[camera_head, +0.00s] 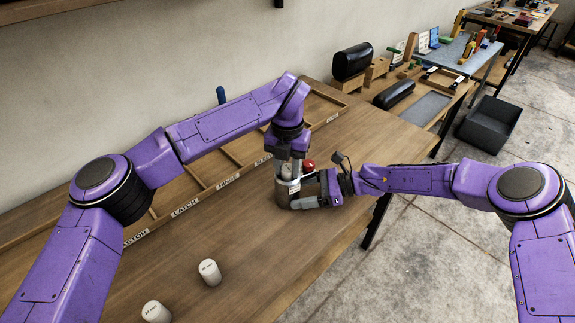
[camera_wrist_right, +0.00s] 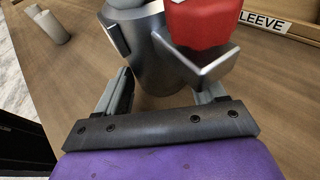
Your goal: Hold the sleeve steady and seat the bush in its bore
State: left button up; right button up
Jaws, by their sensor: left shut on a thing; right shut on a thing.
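The sleeve (camera_head: 282,195) is a dark grey metal cylinder standing at the right part of the wooden table; it also shows in the right wrist view (camera_wrist_right: 150,65). My right gripper (camera_head: 303,200) reaches in from the right, low down, and is shut on the sleeve. My left gripper (camera_head: 289,168) points down over the sleeve and is shut on a pale bush (camera_head: 287,174) at the sleeve's mouth. The bush's lower end is hidden, so I cannot tell how deep it sits. Its pale edge shows at the top of the right wrist view (camera_wrist_right: 125,3).
A red piece (camera_head: 308,165) is close beside the sleeve, above an angled metal part (camera_wrist_right: 203,65). Labelled wooden compartments (camera_head: 215,180) line the back. The middle front is clear.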

aim_at(287, 168)
pick_arm(q)
jog(key=o, duration=1.1)
notch_tip(287, 168, up, 12)
jog(key=shift+r, duration=0.15)
pick_arm(e)
jog(key=o, duration=0.9)
jog(key=shift+d, duration=0.1)
